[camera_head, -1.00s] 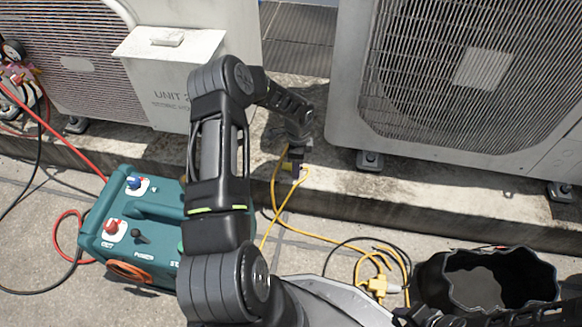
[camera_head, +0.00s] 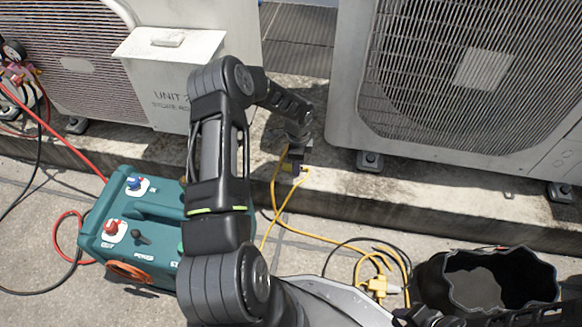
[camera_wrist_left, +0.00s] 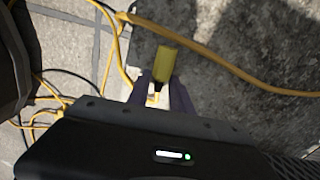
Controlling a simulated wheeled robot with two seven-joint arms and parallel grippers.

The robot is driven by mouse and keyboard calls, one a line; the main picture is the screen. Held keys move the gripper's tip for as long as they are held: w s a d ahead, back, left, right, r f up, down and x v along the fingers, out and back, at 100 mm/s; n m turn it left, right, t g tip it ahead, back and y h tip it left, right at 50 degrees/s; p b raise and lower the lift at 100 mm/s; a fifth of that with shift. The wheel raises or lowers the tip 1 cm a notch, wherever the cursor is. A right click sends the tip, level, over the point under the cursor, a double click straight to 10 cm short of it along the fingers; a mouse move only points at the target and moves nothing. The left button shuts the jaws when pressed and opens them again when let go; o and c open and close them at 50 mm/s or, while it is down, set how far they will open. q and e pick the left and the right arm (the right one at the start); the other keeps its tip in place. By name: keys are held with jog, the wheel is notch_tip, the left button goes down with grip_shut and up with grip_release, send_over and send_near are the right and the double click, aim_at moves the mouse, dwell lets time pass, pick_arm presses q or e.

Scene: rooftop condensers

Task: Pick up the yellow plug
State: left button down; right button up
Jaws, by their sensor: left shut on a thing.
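The yellow plug (camera_wrist_left: 165,62) shows in the left wrist view, right at the tips of my left gripper (camera_wrist_left: 162,90). The dark fingers are shut on it, one on each side, and its yellow body stands out beyond them. In the head view my left gripper (camera_head: 297,158) is low at the concrete ledge, between the two condensers, and mostly hides the plug. I cannot tell whether the plug touches the ledge. My right gripper is not clearly seen; only a dark part of mine shows at the bottom edge.
A yellow cord (camera_head: 275,205) runs from the ledge to a coil by a black open bucket (camera_head: 430,280). A teal machine (camera_head: 150,215) with hoses stands left of my arm. Condensers (camera_head: 455,80) rise behind the ledge (camera_head: 420,190).

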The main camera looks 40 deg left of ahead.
dwell(0.4)
pick_arm(q)
notch_tip(320, 180, up, 10)
jog(key=p, duration=0.4)
dwell(0.4)
jog(key=c, duration=1.7)
grip_release()
grip_shut()
